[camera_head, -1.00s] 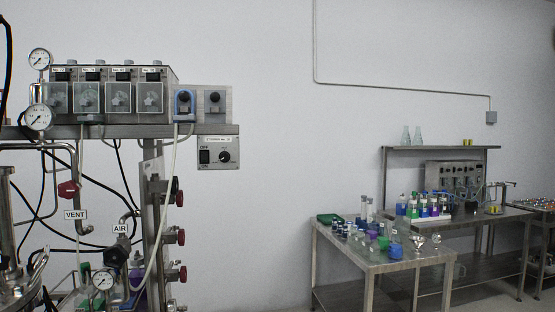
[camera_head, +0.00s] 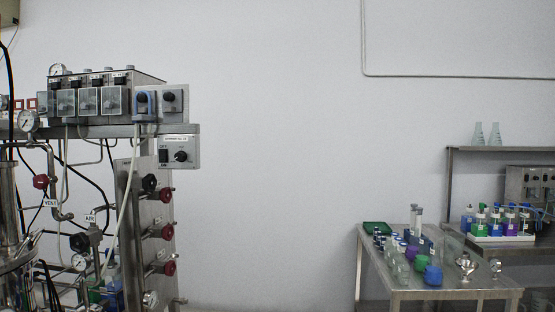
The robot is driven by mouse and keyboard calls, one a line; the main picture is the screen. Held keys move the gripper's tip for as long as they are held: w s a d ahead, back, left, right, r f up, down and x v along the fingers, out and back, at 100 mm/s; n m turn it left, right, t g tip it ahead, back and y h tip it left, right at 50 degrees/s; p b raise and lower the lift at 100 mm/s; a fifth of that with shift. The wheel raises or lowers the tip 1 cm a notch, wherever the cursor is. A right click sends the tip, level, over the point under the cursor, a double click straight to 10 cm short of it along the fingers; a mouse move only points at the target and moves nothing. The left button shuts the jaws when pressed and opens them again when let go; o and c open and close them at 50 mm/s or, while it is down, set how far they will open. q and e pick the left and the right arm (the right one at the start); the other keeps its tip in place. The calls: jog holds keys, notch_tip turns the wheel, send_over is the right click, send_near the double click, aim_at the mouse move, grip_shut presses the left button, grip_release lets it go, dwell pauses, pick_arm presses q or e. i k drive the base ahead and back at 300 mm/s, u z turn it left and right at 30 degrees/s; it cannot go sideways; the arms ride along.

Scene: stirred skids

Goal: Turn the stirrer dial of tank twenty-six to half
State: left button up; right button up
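The stirrer box (camera_head: 179,150) hangs under the right end of the skid's rail, at left of centre. Its label is too small to read for certain. A black dial (camera_head: 181,156) with a pale pointer mark sits on its face, right of a black on/off switch (camera_head: 163,156). The dial's exact setting is too small to tell. Neither of my grippers shows in this view, and nothing touches the dial.
A steel table (camera_head: 440,294) with bottles stands at right, with a bench (camera_head: 530,252) behind. Bare wall fills the middle.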

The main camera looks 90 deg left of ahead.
aim_at(180, 156)
jog(key=z, duration=0.25)
jog(key=i, duration=0.5)
jog(key=u, duration=2.35)
jog(key=i, duration=0.3)
jog(key=u, duration=2.2)
jog(key=k, duration=0.3)
jog(key=u, duration=0.5)
jog(key=i, duration=1.35)
jog(key=z, duration=0.5)
